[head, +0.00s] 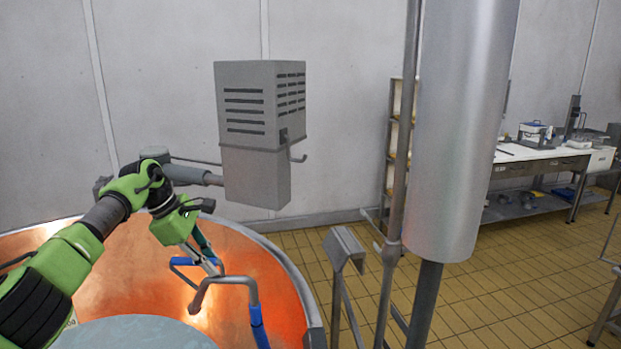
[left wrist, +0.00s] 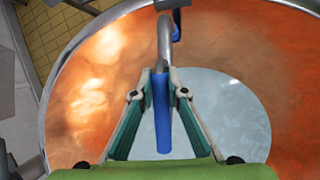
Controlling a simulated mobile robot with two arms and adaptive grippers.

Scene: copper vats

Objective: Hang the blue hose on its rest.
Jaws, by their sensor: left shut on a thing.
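My left gripper (head: 208,258) is over the copper vat (head: 285,285), shut on a blue part of the hose (head: 181,262). In the left wrist view the blue hose (left wrist: 162,115) runs between the fingers of the left gripper (left wrist: 160,88). A bent grey metal tube (head: 232,279) shows just past the fingers, with another blue length (head: 258,328) hanging at its right. I cannot tell how these pieces join. A grey curved bracket (head: 344,246) on a post stands right of the vat; it looks like a rest and bears no hose. My right gripper is out of view.
A grey vented box (head: 258,130) with a small hook is above the vat's back rim. A thick grey column (head: 460,130) and a thin pipe (head: 400,150) stand right of the bracket. A workbench (head: 540,160) is at the far right. Tiled floor (head: 500,300) lies open between.

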